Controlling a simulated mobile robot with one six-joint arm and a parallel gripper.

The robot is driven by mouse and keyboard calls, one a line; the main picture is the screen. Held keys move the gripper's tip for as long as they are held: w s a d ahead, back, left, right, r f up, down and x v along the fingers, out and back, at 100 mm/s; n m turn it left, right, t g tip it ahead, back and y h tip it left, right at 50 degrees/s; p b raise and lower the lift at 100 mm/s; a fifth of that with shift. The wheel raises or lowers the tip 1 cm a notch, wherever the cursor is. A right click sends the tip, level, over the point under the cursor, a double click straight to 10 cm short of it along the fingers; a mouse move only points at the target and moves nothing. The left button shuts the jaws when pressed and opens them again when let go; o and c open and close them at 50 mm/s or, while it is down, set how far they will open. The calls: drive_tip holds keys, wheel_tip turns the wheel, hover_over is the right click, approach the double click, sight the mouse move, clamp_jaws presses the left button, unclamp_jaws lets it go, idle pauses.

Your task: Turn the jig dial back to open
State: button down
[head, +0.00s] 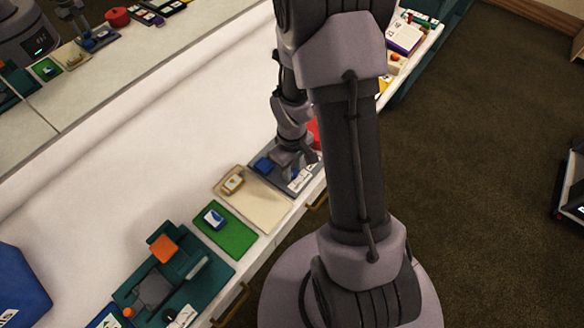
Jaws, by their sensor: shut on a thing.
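My gripper (294,163) points down onto this board, to the right of the blue block. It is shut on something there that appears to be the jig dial. The dial itself is hidden behind the jaws, so its setting cannot be read.
Left of the jig are a beige board (262,200), a green mat (235,241) and a teal fixture (205,287) with an orange block (164,247). A red object (315,130) sits close behind my gripper, partly hidden by my arm. The white tabletop behind is clear.

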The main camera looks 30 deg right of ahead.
drive_tip(key=c, duration=1.1)
unclamp_jaws()
wheel_tip(320, 180, up, 17)
drive_tip(key=p, duration=0.7)
drive_tip(key=shift+r, duration=0.2)
